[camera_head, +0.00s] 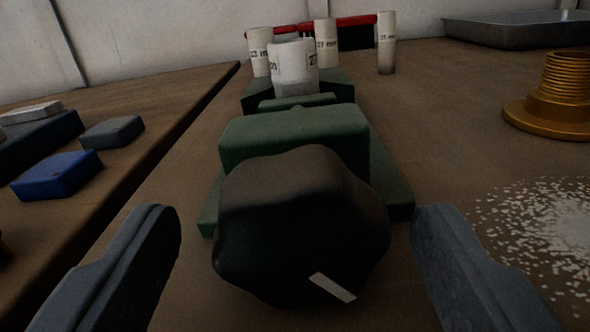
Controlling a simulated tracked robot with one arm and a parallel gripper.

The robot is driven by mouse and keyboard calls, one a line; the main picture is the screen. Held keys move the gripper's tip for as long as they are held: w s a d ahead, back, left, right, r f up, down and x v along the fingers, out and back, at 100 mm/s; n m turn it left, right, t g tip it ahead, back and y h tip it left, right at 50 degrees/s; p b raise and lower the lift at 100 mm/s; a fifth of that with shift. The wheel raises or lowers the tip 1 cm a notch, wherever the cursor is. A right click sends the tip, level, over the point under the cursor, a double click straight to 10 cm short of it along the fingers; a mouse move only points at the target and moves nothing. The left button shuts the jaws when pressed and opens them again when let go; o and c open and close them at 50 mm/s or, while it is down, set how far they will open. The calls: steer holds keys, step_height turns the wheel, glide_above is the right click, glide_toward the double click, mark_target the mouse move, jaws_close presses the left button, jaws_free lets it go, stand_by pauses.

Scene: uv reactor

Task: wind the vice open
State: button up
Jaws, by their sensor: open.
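The vice (292,140) is a green block-shaped tool on the brown bench, seen end-on from its knob end. Its dark lobed knob (300,220) faces me in the lower middle, with a white mark at its lower right. A white labelled cylinder (293,65) stands at the vice's far jaws; whether it is clamped I cannot tell. My gripper (298,245) is open, with one grey finger on each side of the knob. Both fingers appear apart from the knob. The gap between the jaws is mostly hidden.
More white labelled cylinders (387,43) stand behind, near a red-handled item (355,32). A brass threaded fitting (565,92) and scattered white flakes (560,225) lie right. A metal tray (515,30) is at back right. A blue block (57,176) and grey block (112,132) lie left, beyond a dark gap.

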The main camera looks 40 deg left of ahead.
steer(key=shift+w+a+f, duration=0.15)
steer(key=shift+w+a, duration=0.2)
steer(key=shift+w, duration=0.2)
steer(key=shift+w+a, duration=0.2)
steer(key=shift+w, duration=0.05)
